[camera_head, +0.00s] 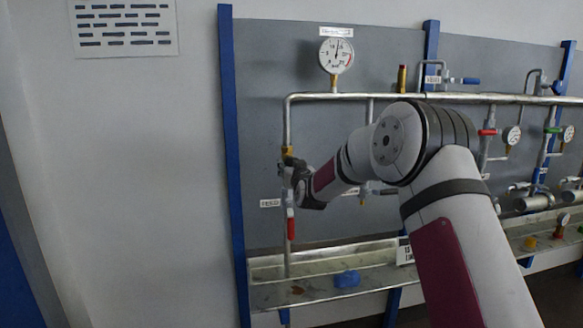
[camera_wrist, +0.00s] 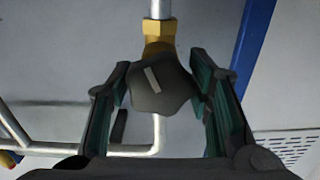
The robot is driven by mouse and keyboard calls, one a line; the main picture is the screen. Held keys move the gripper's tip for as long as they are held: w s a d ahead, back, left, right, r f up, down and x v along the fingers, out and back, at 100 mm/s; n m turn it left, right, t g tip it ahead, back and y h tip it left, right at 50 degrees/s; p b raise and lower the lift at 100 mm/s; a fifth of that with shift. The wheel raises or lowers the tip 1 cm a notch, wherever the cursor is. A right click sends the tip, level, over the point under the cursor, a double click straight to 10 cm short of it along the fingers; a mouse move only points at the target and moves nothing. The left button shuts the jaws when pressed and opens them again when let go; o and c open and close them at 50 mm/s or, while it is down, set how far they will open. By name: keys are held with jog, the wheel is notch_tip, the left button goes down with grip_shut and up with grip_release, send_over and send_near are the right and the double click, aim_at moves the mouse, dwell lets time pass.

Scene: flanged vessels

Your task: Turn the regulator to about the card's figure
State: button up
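The regulator's dark lobed knob (camera_wrist: 160,85), with a pale pointer mark slanting on its face, shows in the wrist view below a brass fitting (camera_wrist: 158,35). My gripper (camera_wrist: 161,78) has one green-padded finger on each side of the knob, close to its edges; whether both pads press on it is unclear. In the head view, my gripper (camera_head: 298,186) is at the left vertical pipe, hiding the knob. The round gauge (camera_head: 336,55) above has its needle close to upright. A small white card (camera_head: 404,251) stands at the ledge, partly behind my arm; its figure is hard to read.
A red-handled valve (camera_head: 291,226) hangs on the pipe just below my gripper. A blue post (camera_head: 233,150) stands left of it. Blue- and red-handled valves and gauges line the panel to the right. A blue object (camera_head: 346,279) lies on the lower ledge.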

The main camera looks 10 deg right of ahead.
jog(key=shift+c, duration=0.6)
jog(key=shift+w+f+m+b, duration=0.1)
jog(key=shift+f+m+b, duration=0.05)
jog(key=shift+m+b, duration=2.2)
jog(key=shift+m, duration=0.15)
jog(key=o, duration=1.1)
jog(key=shift+o, duration=0.2)
jog(key=shift+s, duration=0.25)
jog(key=s, duration=1.1)
jog(key=shift+s, duration=0.4)
